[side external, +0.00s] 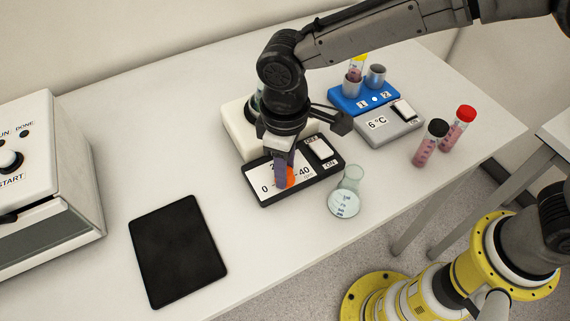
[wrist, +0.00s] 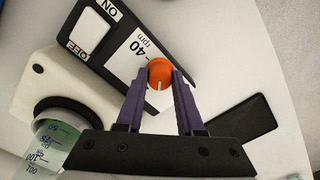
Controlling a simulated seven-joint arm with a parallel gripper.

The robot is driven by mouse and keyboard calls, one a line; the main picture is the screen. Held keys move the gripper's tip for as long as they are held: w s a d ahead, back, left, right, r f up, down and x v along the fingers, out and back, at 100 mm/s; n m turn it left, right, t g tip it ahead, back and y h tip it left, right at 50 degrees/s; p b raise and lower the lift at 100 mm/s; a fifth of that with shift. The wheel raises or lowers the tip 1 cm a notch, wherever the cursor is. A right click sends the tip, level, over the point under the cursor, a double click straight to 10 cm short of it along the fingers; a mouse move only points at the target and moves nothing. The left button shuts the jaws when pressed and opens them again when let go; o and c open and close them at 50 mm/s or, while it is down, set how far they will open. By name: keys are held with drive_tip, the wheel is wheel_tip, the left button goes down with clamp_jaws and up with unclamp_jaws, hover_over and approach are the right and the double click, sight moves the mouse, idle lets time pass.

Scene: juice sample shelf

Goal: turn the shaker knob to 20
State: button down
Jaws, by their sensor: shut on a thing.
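The shaker has a black front panel (side external: 265,199) with a white dial plate reading 0 and 40, and a white body (wrist: 28,88). Its orange knob (wrist: 159,68) sits between my two purple fingers. My gripper (side external: 284,178) points down at the panel and is shut on the knob, which shows as a little orange in the side view (side external: 291,177). In the wrist view, the knob's white pointer line faces the picture's bottom. The "20" mark is mostly hidden by my gripper, so I cannot tell the exact setting.
An ON/OFF rocker switch (side external: 320,149) is beside the dial. A flask (side external: 345,192) stands close right of the panel. A flask (wrist: 58,143) is on the shaker. A blue tube block (side external: 362,97), a grey 6 °C unit (side external: 391,128) and two capped tubes are right. A black tablet (side external: 178,250) lies left.

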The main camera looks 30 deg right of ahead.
drive_tip(key=m, duration=0.4)
drive_tip(key=shift+m, duration=0.3)
drive_tip(key=shift+r+m, duration=0.1)
drive_tip(key=shift+m, duration=1.7)
drive_tip(key=c, duration=0.5)
unclamp_jaws()
drive_tip(key=shift+c, duration=0.2)
wheel_tip(320, 180, up, 14)
